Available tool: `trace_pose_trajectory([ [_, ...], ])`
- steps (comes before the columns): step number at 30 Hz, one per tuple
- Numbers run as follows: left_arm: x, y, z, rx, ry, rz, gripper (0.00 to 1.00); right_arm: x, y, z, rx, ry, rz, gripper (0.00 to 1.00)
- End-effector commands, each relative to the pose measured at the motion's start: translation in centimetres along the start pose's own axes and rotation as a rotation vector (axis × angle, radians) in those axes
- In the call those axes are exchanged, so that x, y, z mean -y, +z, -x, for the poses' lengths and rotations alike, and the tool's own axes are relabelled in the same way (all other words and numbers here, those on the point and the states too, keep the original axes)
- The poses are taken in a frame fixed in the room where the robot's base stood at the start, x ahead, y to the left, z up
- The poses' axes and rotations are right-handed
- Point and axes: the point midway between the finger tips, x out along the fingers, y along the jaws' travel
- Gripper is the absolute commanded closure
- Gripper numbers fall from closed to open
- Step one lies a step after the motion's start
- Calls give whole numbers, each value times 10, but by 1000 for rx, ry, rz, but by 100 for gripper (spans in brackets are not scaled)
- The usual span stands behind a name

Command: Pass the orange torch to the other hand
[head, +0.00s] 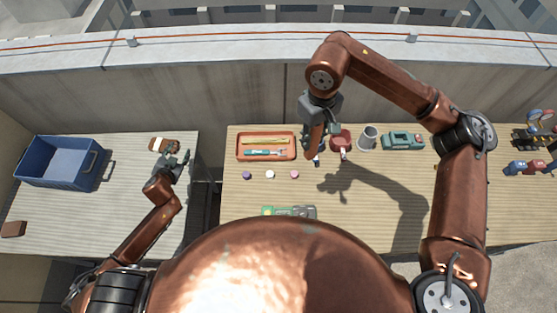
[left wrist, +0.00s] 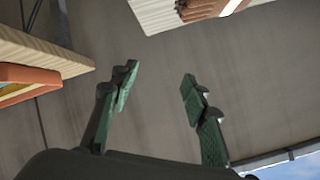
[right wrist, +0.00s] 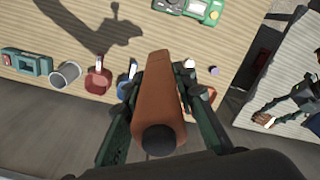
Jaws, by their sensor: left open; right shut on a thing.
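The orange torch (right wrist: 158,95) is held between the fingers of my right gripper (right wrist: 160,108), its dark end towards the wrist camera. In the head view the torch (head: 314,141) hangs below my right gripper (head: 318,122), over the back of the right-hand table. My left gripper (head: 182,158) is open and empty over the left-hand table, near its right edge. In the left wrist view its two green-padded fingers (left wrist: 158,88) stand apart with nothing between them. The two grippers are well apart.
An orange tray (head: 239,157) of tools, a red pot (head: 341,138), a grey mug (head: 367,138) and a teal device (head: 402,141) line the right table's back. A green meter (head: 288,212) lies in front. A blue crate (head: 60,163) and brown brush (head: 164,145) are left. A gap separates the tables.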

Motion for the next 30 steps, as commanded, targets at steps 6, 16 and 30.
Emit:
trace_pose_trajectory([
  [6, -79, -93, 34, -190, 185, 32, 58, 0, 0, 0, -1, 0, 0, 100],
  [16, -184, -212, 133, -457, 485, 97, 58, 0, 0, 0, -1, 0, 0, 100],
  [30, -261, -310, 301, -731, 854, 204, 58, 0, 0, 0, -1, 0, 0, 100],
])
